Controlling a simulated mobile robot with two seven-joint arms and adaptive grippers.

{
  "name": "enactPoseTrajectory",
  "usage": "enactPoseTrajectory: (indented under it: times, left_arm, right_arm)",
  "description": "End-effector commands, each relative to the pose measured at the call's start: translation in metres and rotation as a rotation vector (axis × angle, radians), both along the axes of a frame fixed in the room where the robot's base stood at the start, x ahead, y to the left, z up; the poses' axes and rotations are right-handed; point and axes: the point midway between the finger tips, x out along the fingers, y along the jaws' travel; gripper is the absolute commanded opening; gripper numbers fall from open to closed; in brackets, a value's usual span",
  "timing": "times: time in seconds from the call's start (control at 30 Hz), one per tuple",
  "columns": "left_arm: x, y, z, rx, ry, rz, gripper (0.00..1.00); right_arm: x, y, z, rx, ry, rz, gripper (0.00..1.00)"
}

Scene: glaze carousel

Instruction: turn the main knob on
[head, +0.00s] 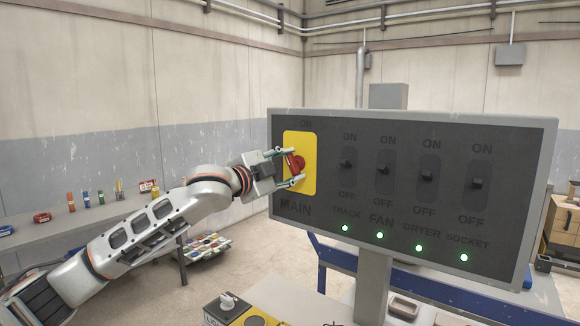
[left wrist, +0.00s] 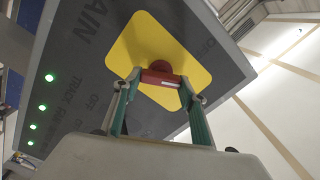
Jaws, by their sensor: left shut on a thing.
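The red main knob (head: 294,163) sits on a yellow plate (head: 299,138) at the left of the dark control panel, with "ON" above and "MAIN" below. My left gripper (head: 293,168) reaches it from the left and is shut on the knob. In the left wrist view the two green fingers of the gripper (left wrist: 160,85) clasp the sides of the knob's red grip (left wrist: 160,77), in front of the yellow plate (left wrist: 185,50). The fingers partly hide the knob in the head view, so its exact setting is hard to read. My right gripper is not in view.
The panel (head: 400,125) also has switches labelled TRACK, FAN, DRYER and SOCKET, each above a lit green lamp (head: 345,228). A grey post (head: 372,285) holds it up. A shelf (head: 100,210) with small coloured items runs along the left wall. A blue frame (head: 420,273) stands behind the post.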

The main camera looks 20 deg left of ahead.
Motion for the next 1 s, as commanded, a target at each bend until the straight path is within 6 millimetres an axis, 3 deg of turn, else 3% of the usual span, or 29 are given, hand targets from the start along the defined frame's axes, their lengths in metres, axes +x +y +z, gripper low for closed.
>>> enactPoseTrajectory:
  times: [0.07, 0.1, 0.13, 0.17, 0.6, 0.77, 1.0]
  left_arm:
    - [0.0, 0.0, -0.001, 0.003, 0.0, 0.002, 0.2]
    - [0.0, 0.0, -0.001, 0.003, -0.001, 0.001, 0.49]
    - [0.0, 0.0, -0.001, 0.003, -0.001, 0.001, 0.57]
    - [0.0, 0.0, -0.001, 0.003, -0.001, 0.001, 0.58]
    - [-0.006, 0.003, -0.001, 0.001, 0.0, 0.001, 0.58]
    - [-0.029, 0.011, -0.001, 0.003, -0.001, 0.0, 0.58]
    - [-0.076, 0.029, -0.001, 0.004, 0.0, 0.003, 0.58]
  right_arm:
    - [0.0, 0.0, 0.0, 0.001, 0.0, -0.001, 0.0]
    - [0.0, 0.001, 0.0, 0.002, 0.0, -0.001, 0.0]
    - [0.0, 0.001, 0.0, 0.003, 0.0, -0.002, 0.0]
    - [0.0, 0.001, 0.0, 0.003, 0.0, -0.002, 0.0]
    - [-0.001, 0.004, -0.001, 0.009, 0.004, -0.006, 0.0]
    - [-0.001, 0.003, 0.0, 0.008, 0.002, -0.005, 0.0]
    - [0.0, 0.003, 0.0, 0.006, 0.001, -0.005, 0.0]
